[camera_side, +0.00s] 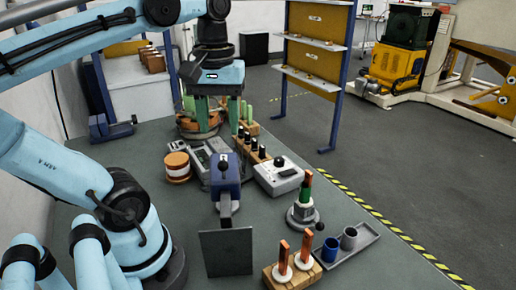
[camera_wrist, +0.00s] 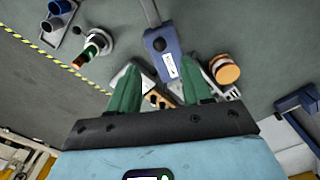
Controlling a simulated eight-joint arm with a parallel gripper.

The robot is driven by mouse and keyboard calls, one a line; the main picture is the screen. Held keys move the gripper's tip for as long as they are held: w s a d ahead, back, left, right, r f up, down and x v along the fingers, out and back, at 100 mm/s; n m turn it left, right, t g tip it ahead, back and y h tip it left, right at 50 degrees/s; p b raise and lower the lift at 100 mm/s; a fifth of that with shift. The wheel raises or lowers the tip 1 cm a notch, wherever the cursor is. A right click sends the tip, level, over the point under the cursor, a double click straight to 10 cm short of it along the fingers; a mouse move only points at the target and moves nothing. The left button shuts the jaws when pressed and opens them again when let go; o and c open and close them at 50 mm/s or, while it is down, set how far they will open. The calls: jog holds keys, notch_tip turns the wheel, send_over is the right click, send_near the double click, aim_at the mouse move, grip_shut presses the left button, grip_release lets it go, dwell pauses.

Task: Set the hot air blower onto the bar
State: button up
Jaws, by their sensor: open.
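A blue tool with a grey nozzle, which looks like the hot air blower (camera_side: 224,172), lies in the middle of the bench. Its nozzle points toward an upright dark plate (camera_side: 226,250). In the wrist view the blower (camera_wrist: 165,45) shows a white label and lies beyond my fingertips. My gripper (camera_side: 219,122) has green fingers spread apart, with nothing held, and is above the bench behind the blower. It also shows in the wrist view (camera_wrist: 160,68). A blue frame piece (camera_side: 110,128) stands at the left; I cannot tell whether it is the bar.
A grey boxed unit with a knob (camera_side: 279,174) and several dark bottles in a wooden rack stand right of the blower. A copper-coloured roll (camera_side: 178,166) is to its left. A round stand (camera_side: 303,212), wooden block (camera_side: 291,275) and tray of cups (camera_side: 345,246) are at the front right.

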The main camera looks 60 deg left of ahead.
aim_at(223, 161)
notch_tip(223, 161, down, 10)
jog(key=shift+f, duration=0.2)
dwell(0.3)
jog(key=shift+c, duration=0.3)
grip_shut()
